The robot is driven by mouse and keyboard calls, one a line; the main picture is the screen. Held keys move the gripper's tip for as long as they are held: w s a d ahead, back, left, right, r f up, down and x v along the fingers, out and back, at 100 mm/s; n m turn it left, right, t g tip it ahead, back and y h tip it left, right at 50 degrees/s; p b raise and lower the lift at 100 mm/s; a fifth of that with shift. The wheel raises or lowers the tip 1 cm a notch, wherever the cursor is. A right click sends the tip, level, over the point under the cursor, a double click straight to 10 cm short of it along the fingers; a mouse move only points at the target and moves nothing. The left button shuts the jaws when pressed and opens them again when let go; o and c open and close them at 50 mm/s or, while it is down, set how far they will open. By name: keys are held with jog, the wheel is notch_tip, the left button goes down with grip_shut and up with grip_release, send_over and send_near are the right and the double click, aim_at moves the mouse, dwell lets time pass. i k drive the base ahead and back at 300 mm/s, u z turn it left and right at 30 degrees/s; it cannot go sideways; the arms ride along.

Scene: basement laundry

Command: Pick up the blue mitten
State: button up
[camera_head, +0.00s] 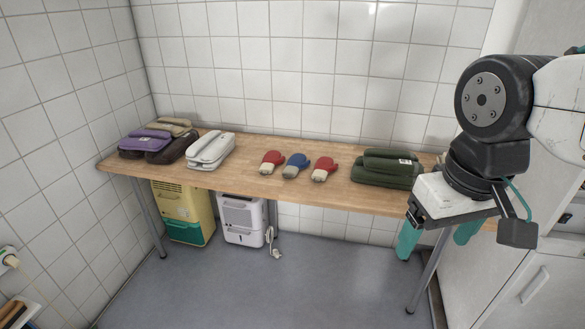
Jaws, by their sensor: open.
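The blue mitten (296,165) lies on the wooden table (240,182), with a pale grey cuff toward the front edge. It lies between two red mittens, one on its left (272,162) and one on its right (324,169). My gripper (437,244) is at the right of the view, its two teal fingers apart and pointing down with nothing between them. It is in front of the table's right end, well to the right of the blue mitten and apart from it.
Under the table stand a yellow-and-green machine (184,209) and a white one (241,219). The grey floor in front is clear.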

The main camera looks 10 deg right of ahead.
aim_at(297, 162)
jog(key=u, duration=0.65)
jog(key=i, duration=1.2)
jog(key=z, duration=0.8)
jog(key=i, duration=0.6)
jog(key=z, duration=0.65)
